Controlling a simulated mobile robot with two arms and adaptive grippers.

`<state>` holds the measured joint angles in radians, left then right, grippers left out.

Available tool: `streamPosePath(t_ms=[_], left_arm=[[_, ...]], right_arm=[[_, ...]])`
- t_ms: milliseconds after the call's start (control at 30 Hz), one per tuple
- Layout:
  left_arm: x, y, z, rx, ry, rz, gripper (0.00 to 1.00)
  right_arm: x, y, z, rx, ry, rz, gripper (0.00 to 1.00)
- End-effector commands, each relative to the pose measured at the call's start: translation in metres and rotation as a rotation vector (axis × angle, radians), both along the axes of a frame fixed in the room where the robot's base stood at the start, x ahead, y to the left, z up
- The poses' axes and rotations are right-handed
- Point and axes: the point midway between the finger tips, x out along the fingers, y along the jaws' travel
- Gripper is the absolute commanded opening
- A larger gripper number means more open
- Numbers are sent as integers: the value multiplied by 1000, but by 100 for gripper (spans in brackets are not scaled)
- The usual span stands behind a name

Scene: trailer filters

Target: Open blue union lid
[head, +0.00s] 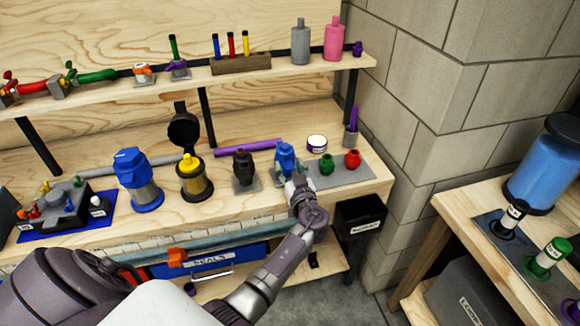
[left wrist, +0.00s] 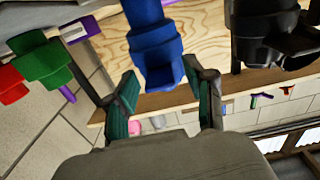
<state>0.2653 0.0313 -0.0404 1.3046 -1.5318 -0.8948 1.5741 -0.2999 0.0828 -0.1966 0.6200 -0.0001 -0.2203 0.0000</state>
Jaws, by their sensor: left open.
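The blue union (head: 286,155) stands on the workbench between a black fitting and a green one. My left gripper (head: 296,182) is at its near side in the head view and covers its lower part. In the left wrist view the blue union (left wrist: 155,45) shows between and beyond the two spread fingers of the left gripper (left wrist: 162,78). The gripper is open, and gaps show between the fingers and the union's near end. I cannot tell the lid apart from the body. My right gripper is not in view.
The black fitting (head: 243,168) stands left of the union; green (head: 326,163) and red (head: 353,158) fittings stand right on a grey plate (head: 345,177). A yellow-topped filter (head: 192,178) and a blue filter (head: 136,180) stand further left. A purple bar (head: 240,147) lies behind.

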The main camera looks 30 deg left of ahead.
Motion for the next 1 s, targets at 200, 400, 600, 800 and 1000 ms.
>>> streamPosePath(t_ms=[200, 400, 600, 800, 1000], left_arm=[[0, 0, 0, 0, 0, 0, 44], [0, 0, 0, 0, 0, 0, 11], [0, -1, 0, 0, 0, 0, 0], [0, -1, 1, -4, 3, 0, 0], [7, -1, 10, -41, 31, 0, 0]], right_arm=[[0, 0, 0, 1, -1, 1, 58], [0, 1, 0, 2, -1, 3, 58], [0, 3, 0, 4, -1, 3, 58], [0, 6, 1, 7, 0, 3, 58], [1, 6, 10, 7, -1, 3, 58]])
